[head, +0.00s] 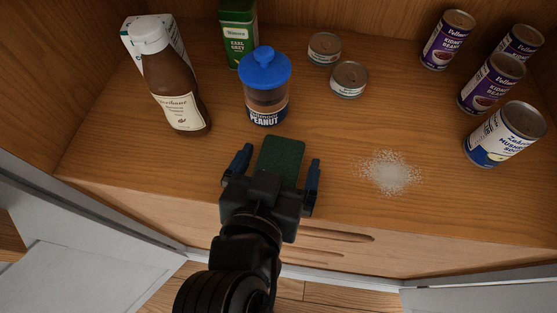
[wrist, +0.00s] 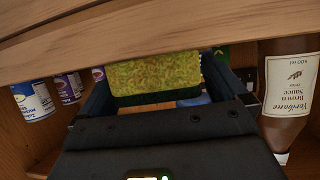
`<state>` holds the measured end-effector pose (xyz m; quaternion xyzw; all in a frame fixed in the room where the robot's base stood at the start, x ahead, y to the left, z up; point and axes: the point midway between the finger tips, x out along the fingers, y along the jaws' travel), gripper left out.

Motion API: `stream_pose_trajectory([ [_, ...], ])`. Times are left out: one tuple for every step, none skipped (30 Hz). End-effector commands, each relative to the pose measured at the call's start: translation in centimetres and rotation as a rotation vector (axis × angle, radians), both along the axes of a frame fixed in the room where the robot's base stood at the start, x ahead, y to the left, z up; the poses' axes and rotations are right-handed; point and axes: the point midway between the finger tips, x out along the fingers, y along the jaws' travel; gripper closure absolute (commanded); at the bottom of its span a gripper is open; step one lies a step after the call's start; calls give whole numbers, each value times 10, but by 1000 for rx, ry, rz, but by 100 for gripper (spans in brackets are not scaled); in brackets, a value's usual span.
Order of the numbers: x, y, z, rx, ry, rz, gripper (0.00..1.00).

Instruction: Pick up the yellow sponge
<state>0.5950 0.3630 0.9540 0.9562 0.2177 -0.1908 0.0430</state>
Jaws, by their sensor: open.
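The sponge shows a dark green top in the head view (head: 280,158), lying on the wooden shelf near its front edge. In the wrist view the sponge (wrist: 155,76) shows a yellow face with a dark green layer along one side. My gripper (head: 270,172) is open, with one blue-tipped finger to the left of the sponge and one to the right. Gaps show between the fingers and the sponge in the head view. The near end of the sponge is hidden behind my gripper's body.
A peanut jar with a blue lid (head: 267,90) stands just behind the sponge. A brown sauce bottle (head: 175,90) stands left. White grains (head: 390,173) lie to the right, with several cans beyond, including a mushroom soup can (head: 505,135). Two short tins (head: 349,80) stand behind.

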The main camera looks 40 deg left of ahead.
Motion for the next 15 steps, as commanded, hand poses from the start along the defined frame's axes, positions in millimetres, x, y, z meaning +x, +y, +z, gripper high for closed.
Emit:
stream_pose_trajectory([
  [0,0,0,0,0,0,1],
  [0,0,0,0,0,0,1],
  [0,0,0,0,0,0,1],
  [0,0,0,0,0,0,1],
  [0,0,0,0,0,0,1],
  [0,0,0,0,0,0,4],
  [0,0,0,0,0,0,7],
  [0,0,0,0,0,0,10],
  [0,0,0,0,0,0,14],
  [0,0,0,0,0,0,16],
  [0,0,0,0,-1,0,19],
  [0,0,0,0,-1,0,23],
  [0,0,0,0,-1,0,26],
  [0,0,0,0,-1,0,29],
  [0,0,0,0,-1,0,33],
])
